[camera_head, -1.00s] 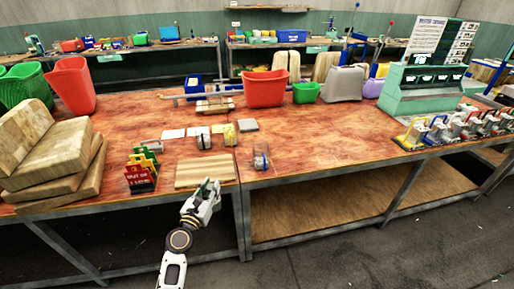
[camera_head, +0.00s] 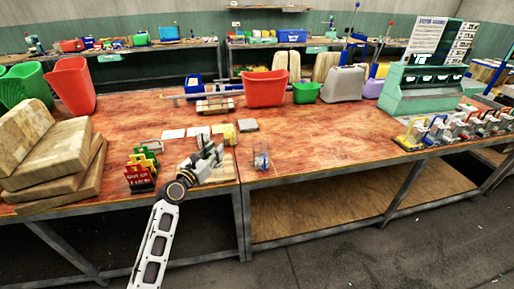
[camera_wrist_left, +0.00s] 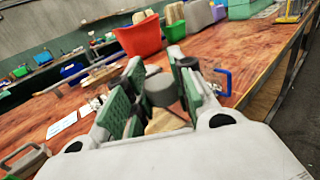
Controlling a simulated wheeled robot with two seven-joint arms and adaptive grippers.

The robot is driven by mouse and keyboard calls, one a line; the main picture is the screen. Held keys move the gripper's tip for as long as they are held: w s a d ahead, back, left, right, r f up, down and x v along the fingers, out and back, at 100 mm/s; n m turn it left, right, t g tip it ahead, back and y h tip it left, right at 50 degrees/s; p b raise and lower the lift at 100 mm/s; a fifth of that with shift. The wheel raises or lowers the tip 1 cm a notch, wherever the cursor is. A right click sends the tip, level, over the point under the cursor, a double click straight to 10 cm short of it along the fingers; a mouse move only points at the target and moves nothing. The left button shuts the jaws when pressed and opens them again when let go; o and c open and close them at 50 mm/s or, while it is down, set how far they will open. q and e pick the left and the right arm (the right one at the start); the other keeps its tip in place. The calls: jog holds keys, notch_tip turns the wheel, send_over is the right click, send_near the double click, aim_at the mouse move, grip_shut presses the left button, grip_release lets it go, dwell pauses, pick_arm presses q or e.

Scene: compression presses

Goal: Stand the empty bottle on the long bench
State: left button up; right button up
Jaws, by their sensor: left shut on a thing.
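My left gripper (camera_head: 208,150) is over the far part of a wooden board (camera_head: 222,171) on the long bench (camera_head: 325,150). In the left wrist view, my left gripper (camera_wrist_left: 157,75) has its green-padded fingers on both sides of a grey, round-topped thing (camera_wrist_left: 160,90). I take this for the empty bottle, held by the gripper; its lower part is hidden. I cannot tell whether its base touches the bench or board. A clear item with blue parts (camera_head: 261,157) stands on the bench to the right of the gripper. My right gripper is not in view.
Small coloured signs (camera_head: 141,170) and stacked wooden blocks (camera_head: 60,165) are to the left. White cards (camera_head: 173,134) and a yellow block (camera_head: 229,135) lie beyond the gripper. A red bin (camera_head: 265,88) stands further back.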

pick_arm(q)
jog(key=w+a+r+m+h, duration=0.1)
jog(key=w+r+h, duration=0.1)
jog(key=w+r, duration=0.3)
jog(key=shift+w+r+g+b, duration=0.4)
jog(key=shift+r, duration=1.35)
jog(key=shift+f, duration=0.3)
